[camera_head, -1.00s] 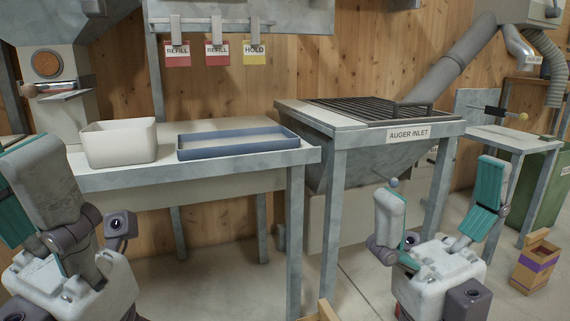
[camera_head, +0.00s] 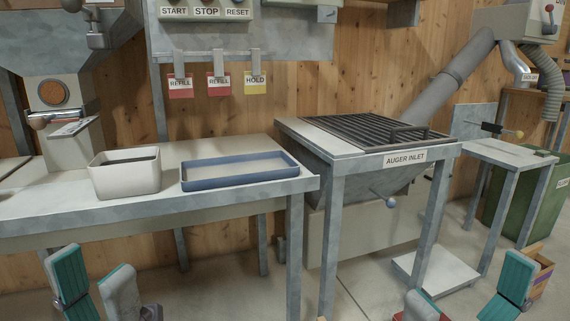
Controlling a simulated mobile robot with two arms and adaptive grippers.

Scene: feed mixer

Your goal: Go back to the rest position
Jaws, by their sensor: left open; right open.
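My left gripper (camera_head: 92,258) shows at the bottom left, in front of and below the bench edge. Its fingers are spread and nothing is between them. My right gripper (camera_head: 467,275) shows at the bottom right, in front of the auger inlet stand. Its fingers are wide apart and empty. The lower parts of both grippers are cut off by the bottom edge of the view. Neither gripper appears to touch anything.
The grey bench (camera_head: 230,202) holds a white bin (camera_head: 125,181) and a blue tray (camera_head: 240,182). The auger inlet (camera_head: 404,159) with its grate stands right of it. A side table (camera_head: 510,155), a green bin (camera_head: 558,195) and a cardboard box (camera_head: 541,275) are at the right.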

